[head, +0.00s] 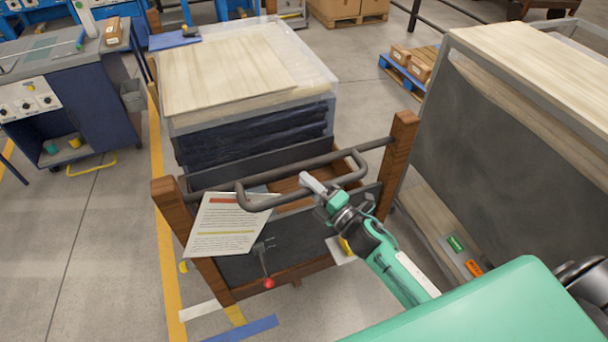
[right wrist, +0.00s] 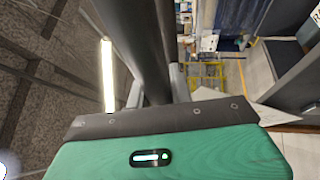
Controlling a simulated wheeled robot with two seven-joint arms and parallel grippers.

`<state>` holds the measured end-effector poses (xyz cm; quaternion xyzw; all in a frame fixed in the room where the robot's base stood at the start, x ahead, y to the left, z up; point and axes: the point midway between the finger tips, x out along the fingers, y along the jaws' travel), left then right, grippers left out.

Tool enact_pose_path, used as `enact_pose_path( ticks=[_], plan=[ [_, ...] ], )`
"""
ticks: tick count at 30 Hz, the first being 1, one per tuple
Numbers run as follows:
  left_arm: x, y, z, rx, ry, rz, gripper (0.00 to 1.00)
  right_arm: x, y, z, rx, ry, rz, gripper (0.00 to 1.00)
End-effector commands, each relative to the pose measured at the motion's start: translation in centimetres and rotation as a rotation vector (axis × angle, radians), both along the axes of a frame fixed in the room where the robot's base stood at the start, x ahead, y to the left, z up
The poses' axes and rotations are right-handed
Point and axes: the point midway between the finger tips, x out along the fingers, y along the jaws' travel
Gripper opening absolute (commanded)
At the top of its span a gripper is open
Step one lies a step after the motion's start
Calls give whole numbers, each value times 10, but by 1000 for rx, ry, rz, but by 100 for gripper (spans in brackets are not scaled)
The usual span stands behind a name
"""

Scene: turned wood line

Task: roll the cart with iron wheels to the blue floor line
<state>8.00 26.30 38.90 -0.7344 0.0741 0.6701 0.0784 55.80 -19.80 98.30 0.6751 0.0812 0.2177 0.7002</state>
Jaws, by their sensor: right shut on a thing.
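The cart (head: 230,268) has brown wooden corner posts, dark panels and a dark metal push handle (head: 300,163). Its wheels are hidden from view. My right gripper (head: 318,188) is at the handle's near bar and shut on it. In the right wrist view the dark handle bar (right wrist: 138,45) runs up from the gripper. A short blue floor line (head: 243,331) lies on the floor just in front of the cart's near left corner. My left gripper is not in view.
A paper sheet (head: 225,224) and a red-knobbed lever (head: 267,274) are on the cart's near side. A grey-panelled rack (head: 490,130) stands close on the right. A blue workbench (head: 70,105) is at the left. A yellow floor line (head: 160,220) runs along the cart's left side.

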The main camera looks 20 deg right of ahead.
Motion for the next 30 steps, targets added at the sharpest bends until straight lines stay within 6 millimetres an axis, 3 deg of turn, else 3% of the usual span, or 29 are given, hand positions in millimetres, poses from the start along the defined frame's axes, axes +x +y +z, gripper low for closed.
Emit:
enact_pose_path(
  ticks=[9,23,24,27,30],
  plan=[
    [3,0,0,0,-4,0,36,-24,-1,-2,-1,4,-1,0],
    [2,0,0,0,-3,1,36,-27,-1,-2,0,3,-2,0],
    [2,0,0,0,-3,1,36,-26,-1,-2,0,3,-3,24],
    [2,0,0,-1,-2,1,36,-26,-1,-1,0,2,-2,43],
    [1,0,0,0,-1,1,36,-26,-1,-1,0,2,-2,43]
  ],
)
